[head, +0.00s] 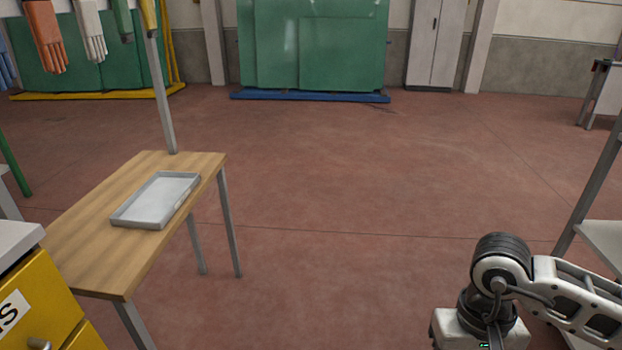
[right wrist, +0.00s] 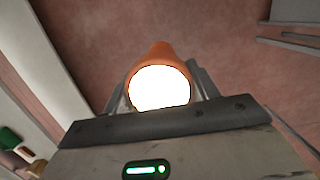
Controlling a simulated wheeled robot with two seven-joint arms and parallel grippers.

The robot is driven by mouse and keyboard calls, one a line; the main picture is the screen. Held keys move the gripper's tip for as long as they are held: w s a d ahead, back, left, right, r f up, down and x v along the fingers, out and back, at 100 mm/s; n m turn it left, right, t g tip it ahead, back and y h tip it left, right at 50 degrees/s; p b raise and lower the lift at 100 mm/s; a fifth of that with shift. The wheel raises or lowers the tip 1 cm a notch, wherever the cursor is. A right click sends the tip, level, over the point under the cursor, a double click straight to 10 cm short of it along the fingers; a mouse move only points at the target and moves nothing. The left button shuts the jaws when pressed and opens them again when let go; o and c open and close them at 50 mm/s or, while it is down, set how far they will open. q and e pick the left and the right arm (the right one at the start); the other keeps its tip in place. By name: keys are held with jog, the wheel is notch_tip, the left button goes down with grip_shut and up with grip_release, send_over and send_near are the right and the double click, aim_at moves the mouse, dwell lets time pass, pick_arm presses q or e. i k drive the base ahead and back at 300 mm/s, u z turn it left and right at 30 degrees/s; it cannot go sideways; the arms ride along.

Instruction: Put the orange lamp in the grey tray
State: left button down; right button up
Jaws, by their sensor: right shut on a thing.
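The grey tray (head: 116,222) lies on a wooden table at the left in the head view and looks empty. The orange lamp (right wrist: 160,53) shows in the right wrist view, with its round white face lit toward the camera. My right gripper (right wrist: 155,98) is shut on the lamp and holds it above the floor. In the head view part of my right arm shows at the lower right, but the right gripper's fingers and the lamp are out of frame there. My left gripper is in neither view.
The wooden table (head: 95,220) stands at the left, with a yellow drawer cabinet (head: 45,300) in front of it. Gloves (head: 47,38) hang above. A grey shelf or bench (head: 605,240) stands at the right. The red floor (head: 370,190) between is clear.

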aim_at(161, 200)
jog(key=i, duration=2.6)
jog(key=u, duration=3.25)
